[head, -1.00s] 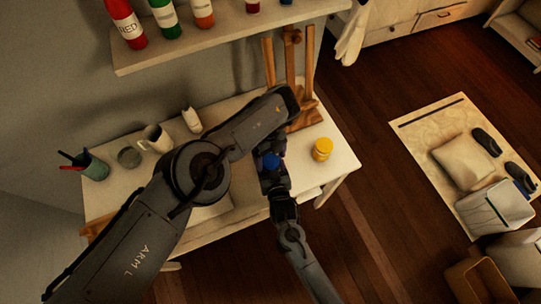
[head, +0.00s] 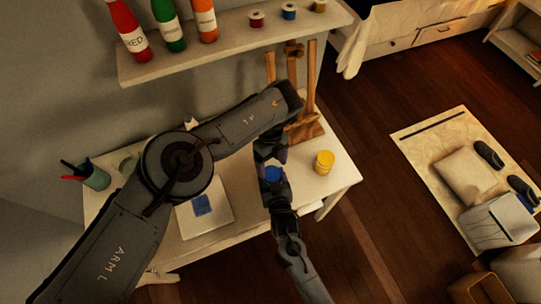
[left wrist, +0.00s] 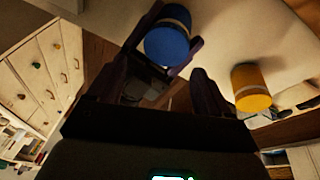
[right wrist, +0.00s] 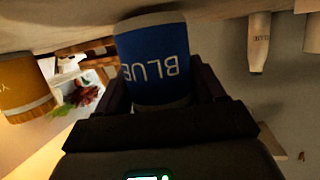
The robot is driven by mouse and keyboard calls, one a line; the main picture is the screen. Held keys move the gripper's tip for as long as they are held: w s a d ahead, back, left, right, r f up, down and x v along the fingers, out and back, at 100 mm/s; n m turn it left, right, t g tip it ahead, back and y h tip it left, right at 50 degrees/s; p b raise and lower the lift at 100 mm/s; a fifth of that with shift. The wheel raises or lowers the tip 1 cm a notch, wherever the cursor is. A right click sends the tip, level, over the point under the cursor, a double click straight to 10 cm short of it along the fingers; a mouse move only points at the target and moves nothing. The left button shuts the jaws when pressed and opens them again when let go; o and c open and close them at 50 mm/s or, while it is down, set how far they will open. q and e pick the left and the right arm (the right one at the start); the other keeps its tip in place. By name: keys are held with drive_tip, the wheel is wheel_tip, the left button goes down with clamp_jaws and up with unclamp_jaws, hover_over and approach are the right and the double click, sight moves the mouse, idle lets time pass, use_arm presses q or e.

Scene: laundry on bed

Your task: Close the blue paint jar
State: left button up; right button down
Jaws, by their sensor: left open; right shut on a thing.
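The blue paint jar (head: 273,174) is held in my right gripper (head: 276,186), in front of the easel near the table's right part. In the right wrist view the jar (right wrist: 153,62), with its BLUE label upside down, sits between the fingers. In the left wrist view its round blue end (left wrist: 167,46) faces me, with a pale band behind. I cannot tell whether this is a lid or open paint. My left gripper (head: 270,150) is open and empty just beyond the jar, with a small gap between them; its spread fingers also show in the left wrist view (left wrist: 160,78).
A yellow jar (head: 324,162) stands right of the grippers on the white table (head: 343,178). A white sheet with a blue patch (head: 222,217) lies left. The wooden easel (head: 303,132) stands behind. A shelf (head: 228,49) with bottles overhangs the back. A brush cup (head: 96,177) is far left.

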use_arm(q)
drive_tip(key=n, duration=0.3)
drive_tip(key=shift+w+a+f, duration=0.1)
drive_tip(key=shift+w+a, duration=0.1)
drive_tip(key=shift+a, duration=0.1)
drive_tip(key=n, duration=0.3)
drive_tip(key=shift+a+f+n+y, duration=0.1)
drive_tip(key=shift+a+n+y, duration=0.05)
drive_tip(key=shift+n+y, duration=0.2)
drive_tip(key=n, duration=0.4)
drive_tip(key=shift+s+t, duration=0.25)
drive_tip(key=shift+t, duration=0.05)
drive_tip(key=n, duration=0.2)
drive_tip(key=r+n, duration=0.1)
drive_tip(key=n, duration=0.1)
drive_tip(key=shift+a+y, duration=0.1)
drive_tip(key=shift+y, duration=0.15)
drive_tip(key=n, duration=0.2)
drive_tip(key=r+n, duration=0.1)
drive_tip(key=shift+n, duration=0.35)
wheel_tip(320, 180, up, 6)
drive_tip(key=w+n+h, duration=0.1)
drive_tip(key=n, duration=0.2)
drive_tip(key=shift+w+n+t+h, duration=0.35)
drive_tip(key=shift+n+t+h, duration=0.05)
